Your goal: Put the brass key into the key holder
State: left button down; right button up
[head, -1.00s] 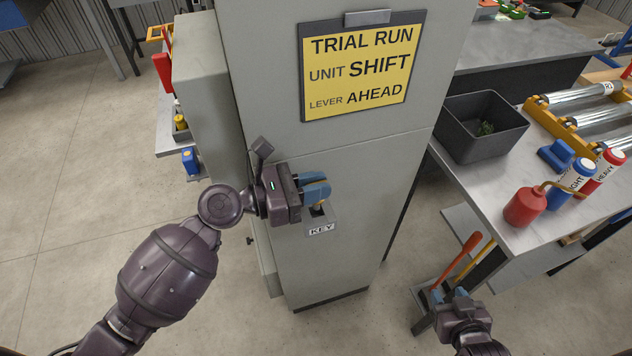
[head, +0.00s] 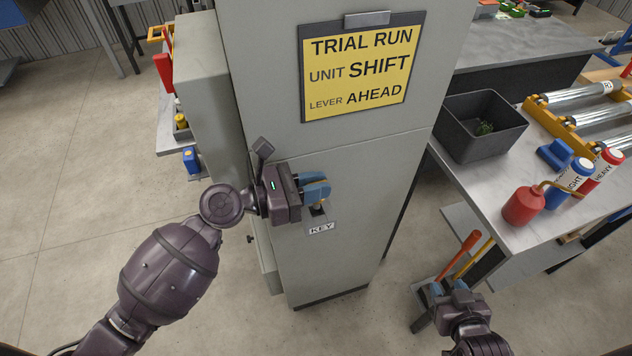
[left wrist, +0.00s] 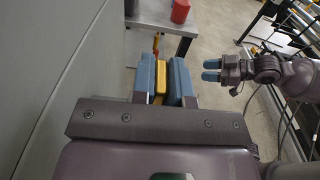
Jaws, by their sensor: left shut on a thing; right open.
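The key holder (head: 318,219), a small grey piece with a KEY label, sits on the front of the grey cabinet. My left gripper (head: 318,189) is at the cabinet front, just above the holder. Its blue fingers are shut on the brass key (left wrist: 160,78), which shows as a yellow strip between them in the left wrist view. In the head view only a little brass shows below the fingers, close over the holder. I cannot tell whether the key is inside it. My right gripper (head: 447,287) is open and empty, low at the right.
The grey cabinet (head: 350,160) carries a yellow sign (head: 362,65). At the right, a table (head: 490,180) holds a dark bin (head: 485,125), a red oil can (head: 523,205) and bottles. A rack with red and yellow handles (head: 467,250) stands near my right gripper.

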jog(key=shift+s, duration=0.1)
pick_arm(q)
jog(key=shift+f, duration=0.2)
pick_arm(e)
jog(key=shift+s+f, duration=0.3)
jog(key=shift+f, duration=0.05)
pick_arm(q)
jog(key=shift+f, duration=0.15)
pick_arm(e)
jog(key=shift+f, duration=0.15)
pick_arm(q)
jog(key=shift+f+b, duration=0.5)
pick_arm(e)
jog(key=shift+w, duration=0.45)
pick_arm(q)
jog(key=shift+f, duration=0.25)
pick_arm(e)
jog(key=shift+s+f, duration=0.1)
jog(key=shift+f, duration=0.1)
pick_arm(q)
jog(key=shift+f+b, duration=0.35)
jog(key=shift+f, duration=0.1)
pick_arm(e)
jog(key=shift+s+f, duration=0.35)
jog(key=shift+f, duration=0.1)
